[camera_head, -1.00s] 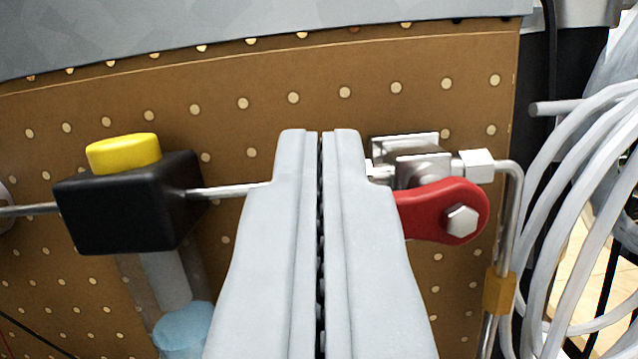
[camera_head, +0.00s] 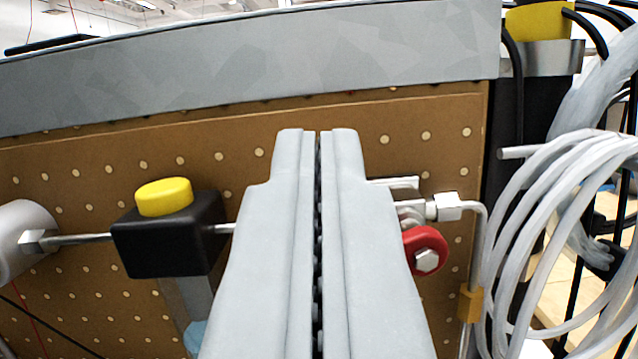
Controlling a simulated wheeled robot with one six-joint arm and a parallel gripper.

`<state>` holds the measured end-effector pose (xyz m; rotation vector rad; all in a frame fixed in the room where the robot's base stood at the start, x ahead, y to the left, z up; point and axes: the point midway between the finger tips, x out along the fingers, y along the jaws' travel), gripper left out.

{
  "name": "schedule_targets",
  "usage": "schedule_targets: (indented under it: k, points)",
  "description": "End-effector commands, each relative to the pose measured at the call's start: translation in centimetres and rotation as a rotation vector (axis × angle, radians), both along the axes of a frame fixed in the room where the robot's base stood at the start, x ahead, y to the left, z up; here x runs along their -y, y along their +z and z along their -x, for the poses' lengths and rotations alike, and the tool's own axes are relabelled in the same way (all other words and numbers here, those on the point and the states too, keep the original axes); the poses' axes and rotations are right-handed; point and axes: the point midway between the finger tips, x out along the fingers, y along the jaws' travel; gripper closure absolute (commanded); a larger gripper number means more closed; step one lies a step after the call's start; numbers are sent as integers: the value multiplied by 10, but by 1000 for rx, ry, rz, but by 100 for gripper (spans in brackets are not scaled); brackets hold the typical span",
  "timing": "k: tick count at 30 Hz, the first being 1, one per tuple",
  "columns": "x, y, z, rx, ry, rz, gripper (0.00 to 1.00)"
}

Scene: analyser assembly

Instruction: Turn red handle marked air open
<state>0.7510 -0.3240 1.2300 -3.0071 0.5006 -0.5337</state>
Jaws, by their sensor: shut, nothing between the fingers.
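The red handle (camera_head: 427,248) shows at the right of my gripper, with a silver hex bolt on its rounded end. The rest of the handle is hidden behind my right finger, so its full direction cannot be told. A silver valve body (camera_head: 409,212) sits just above it on the pegboard, partly covered. My gripper (camera_head: 318,132) is shut and empty, its fingers pointing at the board in the middle of the picture. It overlaps the handle in view; I cannot tell whether they touch. No air label can be read.
A black block with a yellow button (camera_head: 164,197) is on the left, on a thin metal tube. A white cylinder (camera_head: 22,238) is at the far left. Coiled clear tubing (camera_head: 570,240) hangs at the right. The brown pegboard (camera_head: 350,112) is bare above my fingertips.

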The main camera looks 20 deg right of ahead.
Motion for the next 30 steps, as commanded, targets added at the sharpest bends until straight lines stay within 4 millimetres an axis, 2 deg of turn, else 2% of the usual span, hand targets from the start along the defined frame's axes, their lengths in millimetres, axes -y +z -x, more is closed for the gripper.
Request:
schedule_targets:
  k: [12,18,26,30]
  points:
    - [-18,-19,54,1,0,-1,100]
    - [-22,-24,66,1,0,-1,100]
    - [-23,-25,68,0,1,-1,100]
    - [-39,-21,77,-10,7,0,100]
